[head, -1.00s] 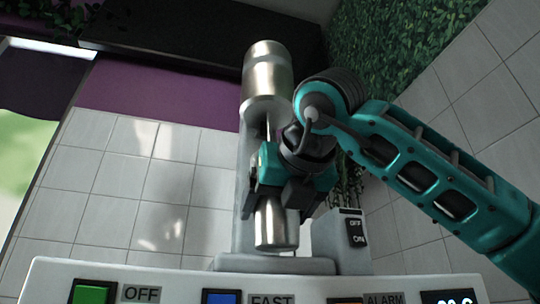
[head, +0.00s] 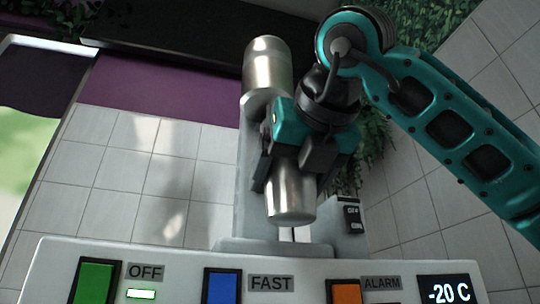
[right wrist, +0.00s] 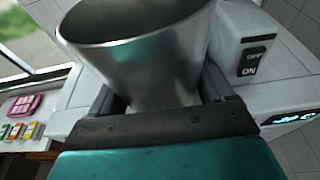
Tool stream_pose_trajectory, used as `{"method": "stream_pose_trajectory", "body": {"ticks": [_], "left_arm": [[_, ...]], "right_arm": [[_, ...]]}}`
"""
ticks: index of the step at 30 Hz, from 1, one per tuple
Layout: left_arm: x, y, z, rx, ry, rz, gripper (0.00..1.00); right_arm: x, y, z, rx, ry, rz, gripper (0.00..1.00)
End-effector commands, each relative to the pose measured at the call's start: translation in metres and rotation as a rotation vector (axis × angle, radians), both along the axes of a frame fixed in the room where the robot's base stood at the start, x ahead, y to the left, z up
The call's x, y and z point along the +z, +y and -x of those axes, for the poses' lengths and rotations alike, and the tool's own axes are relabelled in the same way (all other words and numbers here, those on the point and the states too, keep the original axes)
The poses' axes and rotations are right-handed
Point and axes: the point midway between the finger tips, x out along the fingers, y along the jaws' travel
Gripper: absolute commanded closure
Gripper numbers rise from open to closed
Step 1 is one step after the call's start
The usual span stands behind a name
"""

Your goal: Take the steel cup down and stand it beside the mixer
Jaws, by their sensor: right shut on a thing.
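The steel cup (head: 291,198) is a shiny metal tumbler, held off the machine and leaning slightly in the head view. My right gripper (head: 287,168) is shut around it, one finger on each side. The right wrist view shows the cup (right wrist: 150,55) from above, its wide open rim facing up, between the jaws. The mixer has a steel motor head (head: 267,66) on a grey column, above and behind the cup, and a grey base (head: 275,246). A gap shows between the cup's bottom and this base. The gripper hides the cup's upper part in the head view. My left gripper is not in view.
A white machine front with green (head: 95,282), blue (head: 222,285) and orange (head: 345,291) buttons and a "-20 C" display (head: 450,289) lies nearest. A switch box (head: 352,220) stands right of the mixer. A pink tray (right wrist: 24,105) and small coloured boxes (right wrist: 22,131) lie lower left.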

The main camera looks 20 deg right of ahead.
Motion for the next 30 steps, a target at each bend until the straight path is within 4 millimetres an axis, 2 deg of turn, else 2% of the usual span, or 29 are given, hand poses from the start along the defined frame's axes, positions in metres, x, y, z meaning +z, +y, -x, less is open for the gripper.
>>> {"method": "stream_pose_trajectory", "body": {"ticks": [21,30], "left_arm": [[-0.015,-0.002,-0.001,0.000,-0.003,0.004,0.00],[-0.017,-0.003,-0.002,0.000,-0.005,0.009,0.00]], "right_arm": [[0.000,-0.001,0.043,0.001,-0.005,-0.003,0.62],[-0.001,-0.001,0.052,0.002,-0.004,-0.002,0.62]]}}
